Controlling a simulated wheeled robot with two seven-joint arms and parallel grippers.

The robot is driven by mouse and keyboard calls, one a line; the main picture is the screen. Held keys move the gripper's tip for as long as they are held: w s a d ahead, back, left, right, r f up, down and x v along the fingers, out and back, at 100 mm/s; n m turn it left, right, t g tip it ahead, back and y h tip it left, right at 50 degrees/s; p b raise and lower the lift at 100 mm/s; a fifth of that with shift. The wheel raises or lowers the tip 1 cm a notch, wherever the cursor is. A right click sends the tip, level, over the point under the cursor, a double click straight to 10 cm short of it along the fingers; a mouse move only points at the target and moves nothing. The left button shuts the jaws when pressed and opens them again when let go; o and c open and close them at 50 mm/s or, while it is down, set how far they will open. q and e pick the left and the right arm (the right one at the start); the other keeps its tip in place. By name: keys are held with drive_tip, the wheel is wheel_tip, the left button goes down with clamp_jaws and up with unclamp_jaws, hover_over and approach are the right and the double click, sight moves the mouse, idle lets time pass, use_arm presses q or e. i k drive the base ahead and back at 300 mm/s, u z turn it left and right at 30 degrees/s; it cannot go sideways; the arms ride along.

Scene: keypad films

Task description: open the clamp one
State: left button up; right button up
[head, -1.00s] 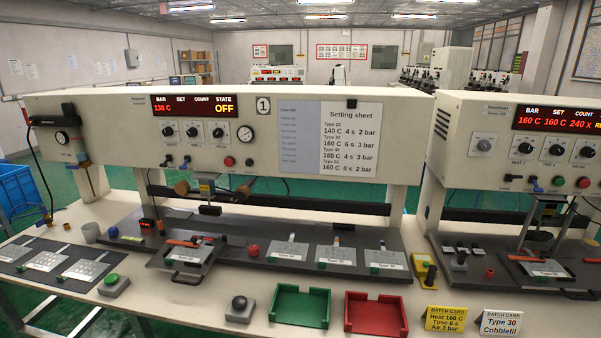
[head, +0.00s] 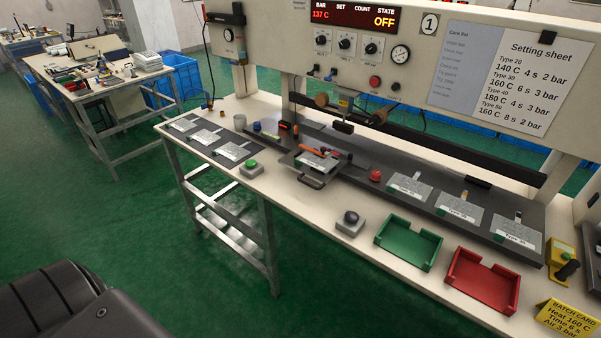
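Machine one, marked with a 1 sign (head: 429,24), stands at the back of the bench. On its dark bed is a plate (head: 308,168) with a labelled film on it and a dark handle at the front. An orange clamp bar (head: 318,152) lies low and nearly flat across the plate's back part. Neither of my grippers is in view.
A green button (head: 251,164) and a black button (head: 350,217) stand near the front edge. A green tray (head: 407,262), a red tray (head: 455,297) and a yellow batch card (head: 567,318) are to the right. Labelled films lie on both sides. Green floor is open at front left.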

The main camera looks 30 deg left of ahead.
sight(322, 155)
drive_tip(key=u, duration=0.25)
drive_tip(key=k, duration=0.65)
drive_tip(key=u, duration=0.6)
drive_tip(key=k, duration=0.6)
drive_tip(key=z, duration=0.65)
drive_tip(key=i, duration=1.7)
drive_tip(key=u, duration=0.75)
